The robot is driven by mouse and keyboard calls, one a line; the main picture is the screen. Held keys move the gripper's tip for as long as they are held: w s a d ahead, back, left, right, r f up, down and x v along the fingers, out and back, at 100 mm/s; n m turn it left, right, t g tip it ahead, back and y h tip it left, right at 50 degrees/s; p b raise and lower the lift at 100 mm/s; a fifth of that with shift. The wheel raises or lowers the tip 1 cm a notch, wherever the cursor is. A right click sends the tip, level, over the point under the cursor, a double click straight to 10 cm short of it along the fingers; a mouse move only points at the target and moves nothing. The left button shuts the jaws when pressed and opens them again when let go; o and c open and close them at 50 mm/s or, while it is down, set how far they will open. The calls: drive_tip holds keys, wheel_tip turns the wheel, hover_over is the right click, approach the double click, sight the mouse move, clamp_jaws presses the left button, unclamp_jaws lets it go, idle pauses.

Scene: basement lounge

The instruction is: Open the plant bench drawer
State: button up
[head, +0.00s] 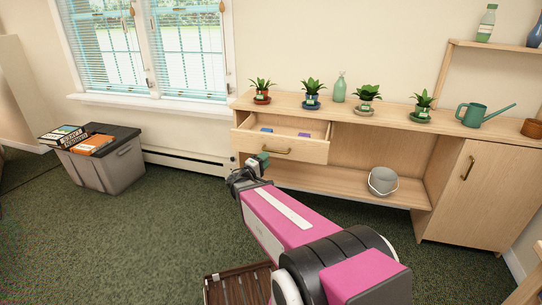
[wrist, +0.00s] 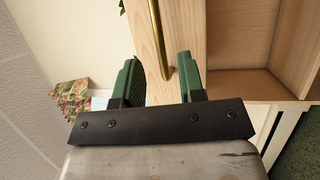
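The plant bench (head: 290,103) is a light wood unit along the wall. Its drawer (head: 308,151) is pulled out at the upper left, with a few small blue and purple things inside. The brass drawer handle (head: 276,151) is on its front; it also shows in the wrist view (wrist: 158,35). My gripper (head: 258,161) is by the left part of the drawer front, just beside the handle. In the wrist view my gripper (wrist: 158,75) is open, with its green fingers apart and the handle's end and wood front showing between them. I cannot tell whether they touch it.
Several potted plants, a green spray bottle (head: 339,88) and a green watering can (head: 475,114) stand on the bench top. A grey bucket (head: 382,181) sits on the lower shelf. A grey bin (head: 110,167) with books stands left. Carpet between is clear.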

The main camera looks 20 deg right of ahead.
drive_tip(key=shift+v, duration=1.95)
drive_tip(key=s+d+f+m+g+y, duration=0.4)
drive_tip(key=s+f+g+y, duration=0.2)
drive_tip(key=s+f+g, duration=0.3)
drive_tip(key=s+a+f+m+g+y, duration=0.1)
drive_tip(key=s+a+f+y, duration=0.1)
drive_tip(key=s+a+y, duration=0.3)
drive_tip(key=a+y, duration=0.4)
drive_tip(key=y, duration=0.1)
drive_tip(key=shift+f+m+g+y, duration=0.4)
drive_tip(key=shift+s, duration=0.1)
